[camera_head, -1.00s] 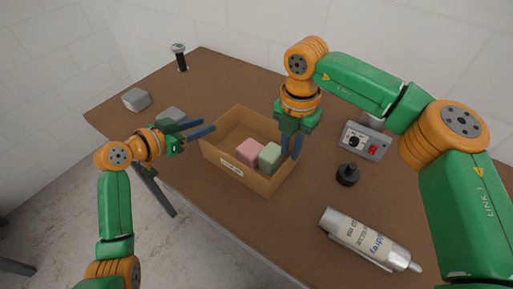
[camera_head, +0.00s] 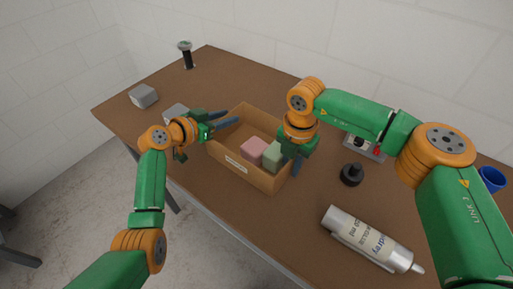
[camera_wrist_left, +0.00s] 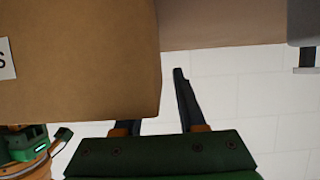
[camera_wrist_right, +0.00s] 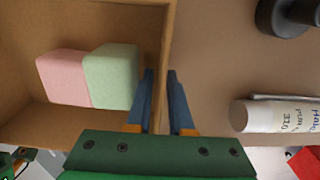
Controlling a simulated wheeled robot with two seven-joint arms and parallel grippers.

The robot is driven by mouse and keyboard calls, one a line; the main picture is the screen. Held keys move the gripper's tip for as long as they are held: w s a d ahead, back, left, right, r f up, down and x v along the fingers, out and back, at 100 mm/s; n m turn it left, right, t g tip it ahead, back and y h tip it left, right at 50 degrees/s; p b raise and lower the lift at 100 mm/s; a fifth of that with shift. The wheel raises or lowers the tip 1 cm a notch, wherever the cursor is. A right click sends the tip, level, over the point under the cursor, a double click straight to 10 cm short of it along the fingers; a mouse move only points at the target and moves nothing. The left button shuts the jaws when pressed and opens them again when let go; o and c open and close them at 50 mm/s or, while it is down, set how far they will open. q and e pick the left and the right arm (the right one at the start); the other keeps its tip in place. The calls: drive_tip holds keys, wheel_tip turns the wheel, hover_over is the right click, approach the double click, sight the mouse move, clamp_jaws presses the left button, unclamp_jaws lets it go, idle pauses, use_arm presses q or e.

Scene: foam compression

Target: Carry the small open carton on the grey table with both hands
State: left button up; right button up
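The small open carton (camera_head: 257,177) stands on the brown-looking table, with a pink block (camera_head: 254,151) and a green block (camera_head: 272,156) inside. My left gripper (camera_head: 226,119) is at the carton's left end with its fingers apart. In the left wrist view one finger (camera_wrist_left: 187,100) shows outside the carton (camera_wrist_left: 80,70); the other is mostly hidden behind it. My right gripper (camera_head: 291,163) is at the right end wall. In the right wrist view its fingers (camera_wrist_right: 161,95) lie close on both sides of that wall, one inside and one outside.
A white bottle (camera_head: 368,239) lies at front right, near a black knob-like object (camera_head: 351,174). A grey control box (camera_head: 365,147) and blue cup (camera_head: 491,179) are farther right. Grey blocks (camera_head: 144,96) and a dark upright object (camera_head: 187,56) are at back left.

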use_arm(q)
clamp_jaws()
idle(1.4)
